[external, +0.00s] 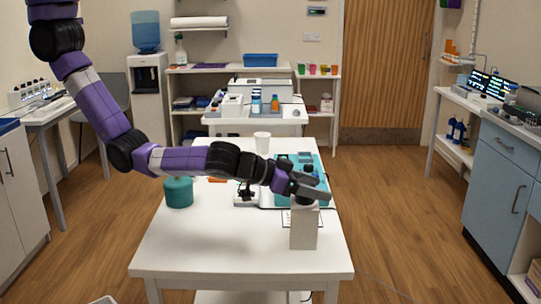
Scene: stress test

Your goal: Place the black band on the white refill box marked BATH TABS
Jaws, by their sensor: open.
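My gripper (312,187) is at the right of the white table, pointing right, above a tall pale box (304,235) that stands upright near the table's front right. The jaws are open. A small dark object shows at the jaws, and I cannot tell whether it is the black band or part of my gripper. I cannot make out the black band with certainty. Any marking on the pale box is too small to read, so I cannot confirm that it is the BATH TABS box.
The white table (230,250) has clear room at front left. A teal round container (178,191) stands at its left, a white cup (262,142) at the back. A teal tray (320,165) with items lies behind my gripper. A second table (225,121) stands beyond.

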